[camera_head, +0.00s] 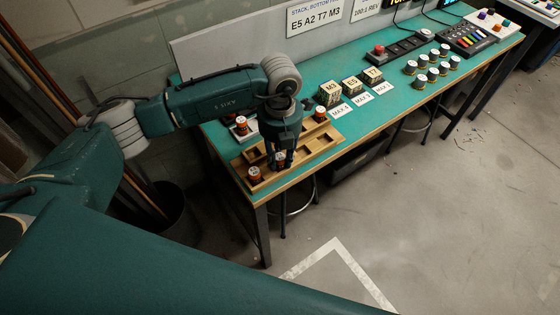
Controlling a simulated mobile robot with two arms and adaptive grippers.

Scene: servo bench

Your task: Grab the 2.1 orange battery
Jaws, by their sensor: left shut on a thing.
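My left gripper (281,156) points down over the wooden tray (322,146) at the near left end of the bench. It is shut on an orange battery with a pale top (280,161), at the tray's front row. The fingers partly cover it, and I cannot tell whether it is still in its slot or raised. A second orange battery (254,174) stands at the tray's front left corner. Another orange battery (241,124) stands behind the tray at left, and one more (320,114) at its back right. Their markings are too small to read. My right gripper is not in view.
Labelled blocks M3 (329,91), E5 (351,84) and T7 (372,76) stand mid-bench behind white cards (362,99). Several small metallic cylinders (421,76) stand farther right, near a control box with a red button (379,50). Green bench top (400,100) is bare near the front edge.

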